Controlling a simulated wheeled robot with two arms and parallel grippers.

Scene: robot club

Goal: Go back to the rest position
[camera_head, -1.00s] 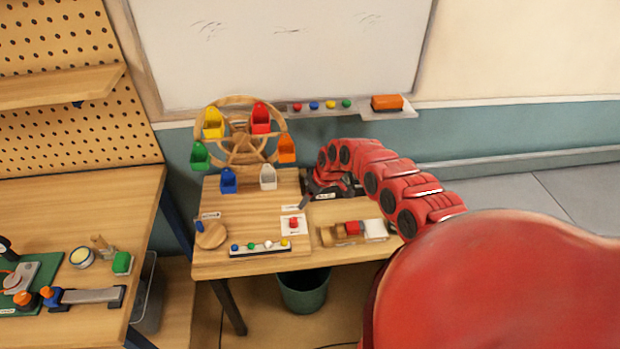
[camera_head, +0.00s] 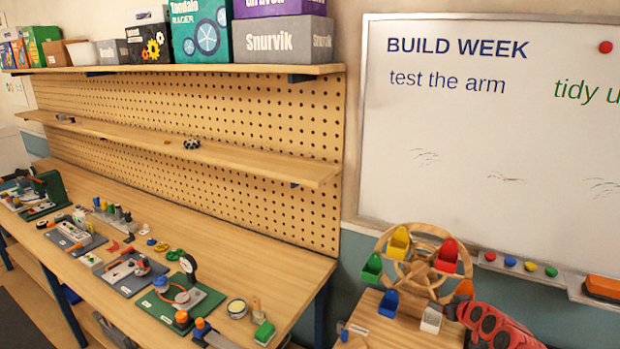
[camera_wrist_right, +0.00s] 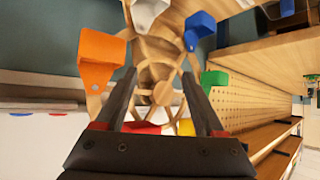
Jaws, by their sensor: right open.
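My right gripper (camera_head: 452,311) shows at the lower right of the head view, at the end of my red arm. It is beside the white bucket (camera_head: 431,320) of the wooden Ferris wheel (camera_head: 419,274). In the right wrist view the gripper (camera_wrist_right: 159,76) is open with nothing between its dark fingers. The wheel's hub (camera_wrist_right: 162,93) lies behind the gap between them. Whether the fingers touch the wheel I cannot tell. My left gripper is in neither view.
A long workbench (camera_head: 270,262) with several small builds runs along the left. A pegboard (camera_head: 310,130) with shelves rises behind it. The whiteboard (camera_head: 480,140) hangs above the wheel; its tray holds several coloured magnets and an orange eraser (camera_head: 603,287).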

